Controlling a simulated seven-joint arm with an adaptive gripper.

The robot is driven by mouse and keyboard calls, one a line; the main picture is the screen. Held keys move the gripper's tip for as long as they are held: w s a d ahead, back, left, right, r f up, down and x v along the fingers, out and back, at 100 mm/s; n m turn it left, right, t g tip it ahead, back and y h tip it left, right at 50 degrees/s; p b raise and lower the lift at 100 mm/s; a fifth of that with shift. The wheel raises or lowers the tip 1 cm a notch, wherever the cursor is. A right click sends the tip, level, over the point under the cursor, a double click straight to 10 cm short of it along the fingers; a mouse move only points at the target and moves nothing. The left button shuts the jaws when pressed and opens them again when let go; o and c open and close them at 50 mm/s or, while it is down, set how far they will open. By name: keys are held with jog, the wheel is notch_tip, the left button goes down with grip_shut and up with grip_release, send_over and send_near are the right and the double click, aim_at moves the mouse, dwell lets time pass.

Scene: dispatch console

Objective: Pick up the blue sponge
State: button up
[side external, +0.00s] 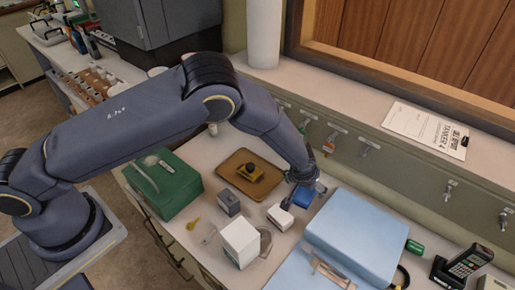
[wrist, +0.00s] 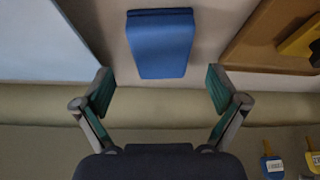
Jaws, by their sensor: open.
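The blue sponge (wrist: 160,43) lies on the pale counter in the wrist view, at the top centre. It also shows in the side external view (side external: 305,197), partly covered by my gripper. My gripper (wrist: 159,90) is open, with one green-padded finger to each side of the sponge's line. In the wrist picture the sponge shows beyond the fingertips, and nothing is between the pads. In the side external view my gripper (side external: 298,184) hangs low right by the sponge; its fingertips are hard to make out there.
A large light blue case (side external: 355,232) stands close on the right of the sponge. A small white box (side external: 280,217) is just in front of it. A brown tray (side external: 233,163) with a yellow object (side external: 250,172) lies to the left. The wall with hooks (side external: 331,138) rises behind.

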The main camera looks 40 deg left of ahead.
aim_at(304, 192)
jog(key=x, duration=0.3)
jog(key=shift+w+f, duration=0.15)
jog(key=shift+f, duration=0.15)
jog(key=c, duration=1.1)
jog(key=shift+r, duration=0.2)
